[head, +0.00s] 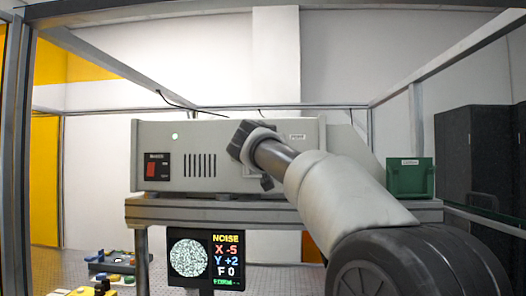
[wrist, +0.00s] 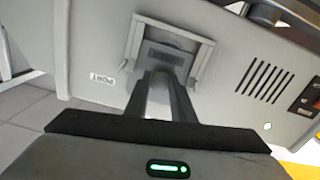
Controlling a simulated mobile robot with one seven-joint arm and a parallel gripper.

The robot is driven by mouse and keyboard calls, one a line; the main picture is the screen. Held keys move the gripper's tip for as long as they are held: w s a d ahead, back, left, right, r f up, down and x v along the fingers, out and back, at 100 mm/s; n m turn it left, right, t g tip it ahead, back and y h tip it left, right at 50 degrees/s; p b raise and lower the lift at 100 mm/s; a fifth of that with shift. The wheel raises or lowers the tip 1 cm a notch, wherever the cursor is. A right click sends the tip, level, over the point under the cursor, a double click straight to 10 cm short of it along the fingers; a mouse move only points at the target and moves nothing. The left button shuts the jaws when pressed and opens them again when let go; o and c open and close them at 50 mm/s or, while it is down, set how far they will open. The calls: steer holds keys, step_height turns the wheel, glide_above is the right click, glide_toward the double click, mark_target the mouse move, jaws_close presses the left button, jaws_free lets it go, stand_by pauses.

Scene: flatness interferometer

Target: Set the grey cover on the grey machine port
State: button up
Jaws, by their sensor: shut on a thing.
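The grey machine (head: 215,185) stands on a metal beam, its front face towards me. My gripper (head: 247,150) is at the right part of this face, hiding most of the port area. In the wrist view my gripper (wrist: 164,77) is shut on the grey cover (wrist: 176,38), a flat plate with a darker grip part between the fingertips. A pale raised rim of the grey machine port (wrist: 207,62) shows around the plate's top and sides. The cover looks roughly in line with the rim. I cannot tell whether it touches or is seated; the lower edge is hidden.
A "PORT" label (head: 297,137) is beside the port. Vents (head: 199,165) and a red switch (head: 151,169) are on the machine's left. A green bin (head: 410,178) stands at the right end. A screen (head: 205,258) reading NOISE hangs below. Frame posts surround the area.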

steer(key=shift+f+b, duration=0.95)
steer(key=shift+b, duration=0.1)
steer(key=o, duration=1)
steer(key=shift+o, duration=0.2)
steer(key=shift+s, duration=0.1)
steer(key=s+b, duration=0.5)
steer(key=s, duration=1.2)
steer(key=shift+s+r+b, duration=0.15)
steer(key=shift+b, duration=0.15)
